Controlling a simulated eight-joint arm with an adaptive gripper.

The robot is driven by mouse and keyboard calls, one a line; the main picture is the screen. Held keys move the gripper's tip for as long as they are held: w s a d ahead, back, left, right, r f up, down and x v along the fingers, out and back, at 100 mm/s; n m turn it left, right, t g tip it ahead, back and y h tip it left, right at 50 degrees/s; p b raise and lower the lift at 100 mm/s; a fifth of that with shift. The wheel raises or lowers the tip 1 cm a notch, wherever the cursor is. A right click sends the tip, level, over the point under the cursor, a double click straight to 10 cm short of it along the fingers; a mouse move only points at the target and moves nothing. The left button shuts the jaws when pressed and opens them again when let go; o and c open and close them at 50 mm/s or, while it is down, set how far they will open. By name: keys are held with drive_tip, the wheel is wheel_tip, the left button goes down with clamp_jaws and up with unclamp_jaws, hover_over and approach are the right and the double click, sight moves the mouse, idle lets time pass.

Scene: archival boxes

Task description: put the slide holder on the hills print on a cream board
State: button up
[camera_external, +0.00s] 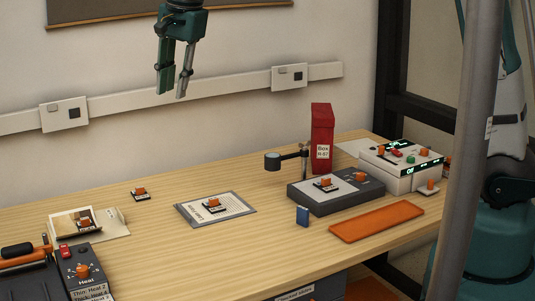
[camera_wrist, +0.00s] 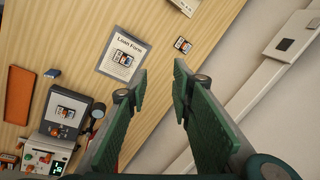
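The hills print (camera_external: 66,221) lies on a cream board (camera_external: 114,228) at the left of the desk, with a small orange-topped piece (camera_external: 85,223) on it. Several similar small orange-topped pieces, dark and white below, are about; I cannot tell which is the slide holder. One (camera_external: 139,193) lies alone on bare wood, and also shows in the wrist view (camera_wrist: 183,45). Another (camera_external: 214,203) lies on the loan form (camera_external: 240,205), and one (camera_external: 325,184) on the dark grey unit. My gripper (camera_external: 172,94) is open and empty, high above the desk's back edge, fingers pointing down.
A dark machine (camera_external: 85,264) with an orange knob stands front left. The grey unit (camera_external: 310,201), red box (camera_external: 321,140), white device (camera_external: 400,168), blue block (camera_external: 302,216) and orange tray (camera_external: 376,222) are at right. Bare wood (camera_external: 190,255) lies in front of the loan form.

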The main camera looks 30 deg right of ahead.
drive_tip(key=s+d+r+n+t, duration=0.1)
drive_tip(key=s+d+r+n, duration=0.2)
drive_tip(key=s+d, duration=0.55)
drive_tip(key=s+d+r+n+t, duration=0.1)
drive_tip(key=s+d+r+n, duration=0.15)
drive_tip(key=s+d, duration=0.65)
drive_tip(key=s+d+f+n+t, duration=0.1)
drive_tip(key=s+d+f+n, duration=0.1)
drive_tip(key=s+d, duration=0.5)
drive_tip(key=s+d+f+n+t+h, duration=0.1)
drive_tip(key=s+d+f+n+t, duration=0.1)
drive_tip(key=s+d, duration=0.5)
drive_tip(key=d+f+n, duration=0.1)
drive_tip(key=d+n, duration=0.1)
drive_tip(key=d, duration=0.1)
drive_tip(key=shift+s, duration=0.4)
